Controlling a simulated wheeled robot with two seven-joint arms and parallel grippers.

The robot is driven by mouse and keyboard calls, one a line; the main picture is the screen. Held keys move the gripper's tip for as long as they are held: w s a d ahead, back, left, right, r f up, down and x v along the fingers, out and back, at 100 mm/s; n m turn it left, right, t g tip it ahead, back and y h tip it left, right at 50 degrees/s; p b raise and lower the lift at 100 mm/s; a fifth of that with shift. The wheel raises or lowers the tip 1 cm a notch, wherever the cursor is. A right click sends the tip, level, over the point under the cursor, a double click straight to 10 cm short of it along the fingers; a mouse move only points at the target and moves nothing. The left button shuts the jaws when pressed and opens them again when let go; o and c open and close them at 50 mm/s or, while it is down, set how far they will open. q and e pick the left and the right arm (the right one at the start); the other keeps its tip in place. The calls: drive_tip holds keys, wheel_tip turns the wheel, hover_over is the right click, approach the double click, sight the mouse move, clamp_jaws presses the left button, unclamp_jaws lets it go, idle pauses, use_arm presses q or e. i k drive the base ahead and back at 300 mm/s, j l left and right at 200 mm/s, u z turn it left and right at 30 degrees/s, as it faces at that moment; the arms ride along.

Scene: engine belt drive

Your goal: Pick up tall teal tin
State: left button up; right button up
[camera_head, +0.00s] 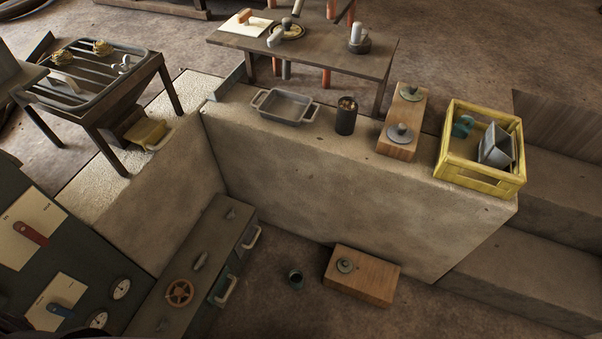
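A small dark teal tin, open at the top (296,277), stands on the ground between the cabinet and a wooden block. A teal object (462,126) sits inside the yellow crate at the right; its full shape is hard to make out. I cannot tell for sure which of the two is the tall teal tin. Neither of my grippers shows in the head view.
On the concrete ledge (300,170) stand a grey pan (285,107), a dark filled can (346,115), a wooden block (398,145) and the yellow crate (480,182). Below are a cabinet (205,250) and another wooden block (362,277).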

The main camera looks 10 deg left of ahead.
sight(295, 276)
drive_tip(key=k+j, duration=0.25)
drive_tip(key=k, duration=0.2)
drive_tip(key=k+j, duration=0.2)
drive_tip(key=k, duration=0.25)
